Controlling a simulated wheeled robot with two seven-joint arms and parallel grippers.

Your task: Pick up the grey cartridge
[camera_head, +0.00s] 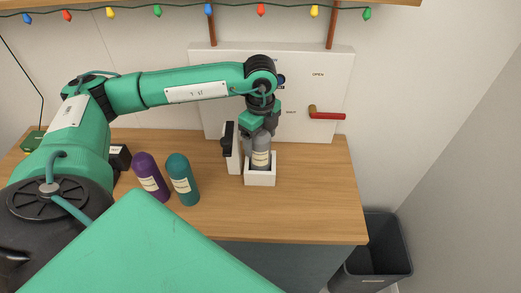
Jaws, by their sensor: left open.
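The grey cartridge (261,157) stands upright in a white open-topped holder (260,178) on the wooden counter. It has a pale label on its front. My left gripper (259,137) points down over the cartridge's top, and the arm comes in from the left. The jaws are open; the wrist and fingers hide the top of the cartridge. I cannot tell whether the fingers touch it. My right gripper is not in view.
A white panel (300,70) with a red-handled lever (327,115) stands behind. A dark bin (375,250) is at lower right.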

